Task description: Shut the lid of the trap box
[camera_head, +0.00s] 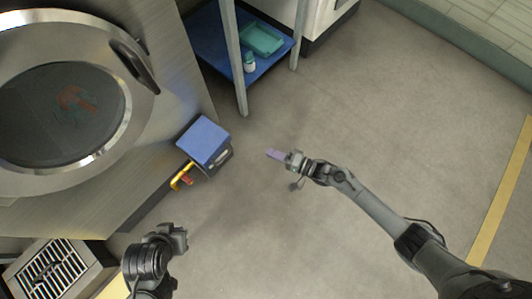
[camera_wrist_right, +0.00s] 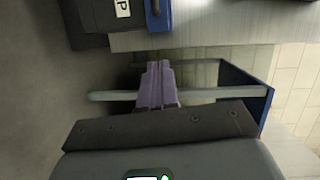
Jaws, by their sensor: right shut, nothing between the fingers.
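The trap box appears to be the dark box (camera_head: 220,160) with a blue top panel (camera_head: 204,141), beside the metal machine in the head view. I cannot tell whether the blue panel is fully closed. In the right wrist view, a dark box with a white label (camera_wrist_right: 123,8) and a blue edge (camera_wrist_right: 158,15) shows at the top. My right gripper (camera_head: 272,154) is shut and empty, to the right of the box and apart from it. Its purple fingers also show in the wrist view (camera_wrist_right: 157,85). My left gripper (camera_head: 180,238) is below the box; its fingers are unclear.
A yellow and red part (camera_head: 182,177) sits at the box's lower left. A blue-shelved rack (camera_head: 232,60) stands behind, holding a teal tray (camera_head: 262,39) and a white bottle (camera_head: 249,62). A big round-doored machine (camera_head: 150,130) fills the left. Floor at right is clear.

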